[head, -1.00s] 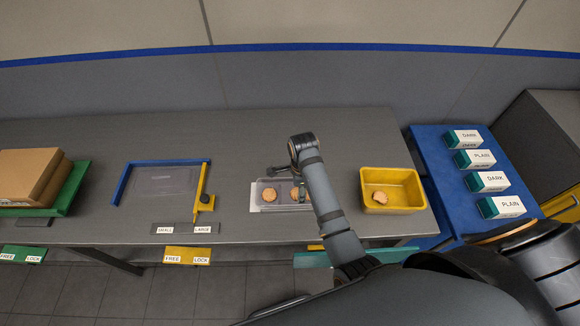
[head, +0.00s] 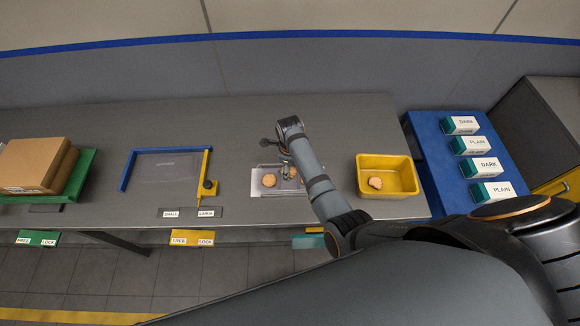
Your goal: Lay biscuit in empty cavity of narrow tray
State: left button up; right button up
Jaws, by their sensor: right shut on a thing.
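The narrow tray (head: 258,191) is a pale, see-through tray on the grey table, right of the middle. A round golden biscuit (head: 268,180) lies in its left part. My right gripper (head: 286,172) is over the tray, pointing down and shut on a second biscuit (head: 292,172), which is partly hidden by the fingers and arm. I cannot tell whether this biscuit touches the tray. My right arm covers the tray's right end. My left gripper is not in view.
A yellow bin (head: 399,161) with a biscuit (head: 376,183) stands right of my arm. Labelled boxes (head: 484,167) lie on a blue surface (head: 437,150) farther right. A blue and yellow frame (head: 207,165) and cardboard boxes (head: 36,163) are to the left.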

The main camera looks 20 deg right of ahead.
jog(key=shift+f+b, duration=1.55)
jog(key=shift+f, duration=1.45)
jog(key=shift+f, duration=0.15)
jog(key=o, duration=0.4)
jog(key=shift+r+p, duration=2.25)
jog(key=shift+p, duration=0.2)
jog(key=shift+o, duration=0.2)
